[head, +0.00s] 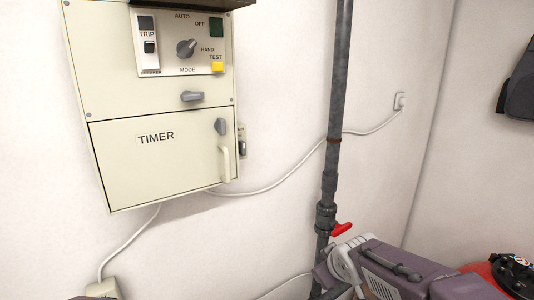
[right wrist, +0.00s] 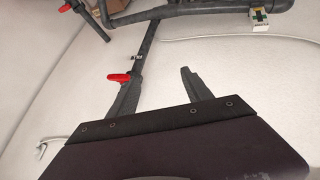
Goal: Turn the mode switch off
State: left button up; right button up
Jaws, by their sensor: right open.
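The mode switch (head: 187,48) is a grey rotary knob on the upper panel of a cream control box (head: 155,175) in the head view. AUTO, OFF and HAND labels lie around its upper and right sides. Its nose points to the upper right, but I cannot tell exactly which label it is set to. My right gripper (right wrist: 158,88) shows in the right wrist view with its two dark fingers spread apart and nothing between them. The switch is not in that view. My right arm is at the lower right of the head view, well away from the box. My left gripper is out of view.
Beside the switch are a TRIP breaker (head: 149,46) and a yellow TEST button (head: 217,67). Below is a TIMER door with a handle (head: 225,163). A grey vertical pipe (head: 338,110) with a red valve handle (head: 341,229) stands right of the box.

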pick_arm(q)
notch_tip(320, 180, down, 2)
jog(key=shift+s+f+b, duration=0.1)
jog(key=shift+b, duration=0.5)
pick_arm(e)
jog(key=s+d+f+m+g, duration=0.2)
jog(key=s+f+m+g, duration=0.4)
jog(key=s+f, duration=1.2)
jog(key=shift+s+d+f+m+g+y, duration=0.15)
jog(key=shift+s+f+m+g+y, duration=0.2)
jog(key=shift+f+g, duration=0.1)
